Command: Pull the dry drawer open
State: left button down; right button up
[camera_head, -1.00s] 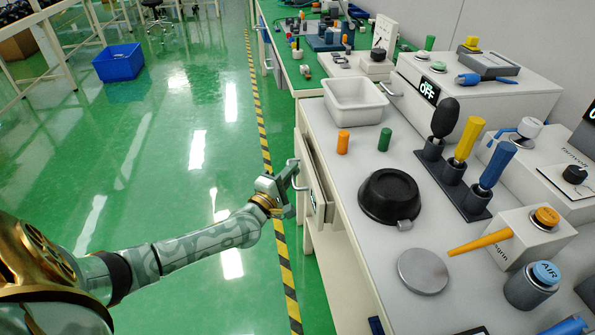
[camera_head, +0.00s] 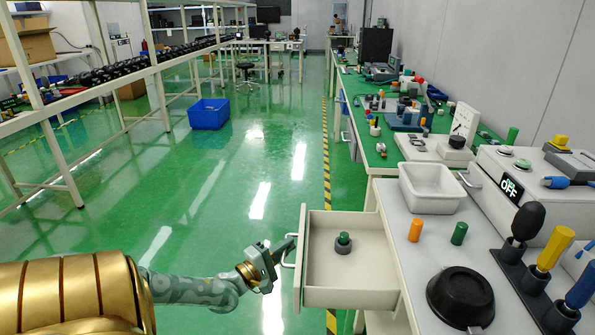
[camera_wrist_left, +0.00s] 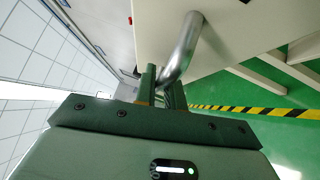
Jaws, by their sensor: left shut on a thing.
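The drawer (camera_head: 350,298) stands pulled out from the left side of the white workbench in the head view, with its inside showing. In the left wrist view the curved metal handle (camera_wrist_left: 182,48) runs from the white drawer front down between the fingers (camera_wrist_left: 160,88). My right gripper is not in view.
The bench top (camera_head: 402,262) holds a white bin (camera_head: 430,190), an orange peg (camera_head: 415,230), a green peg (camera_head: 459,233) and a black bowl (camera_head: 461,298). A blue crate (camera_head: 209,114) sits on the floor. The green floor left of the drawer is clear.

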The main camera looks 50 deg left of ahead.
pick_arm(q)
jog(key=shift+s+a+f, duration=0.1)
jog(key=shift+s+f, duration=0.05)
jog(key=shift+s, duration=0.1)
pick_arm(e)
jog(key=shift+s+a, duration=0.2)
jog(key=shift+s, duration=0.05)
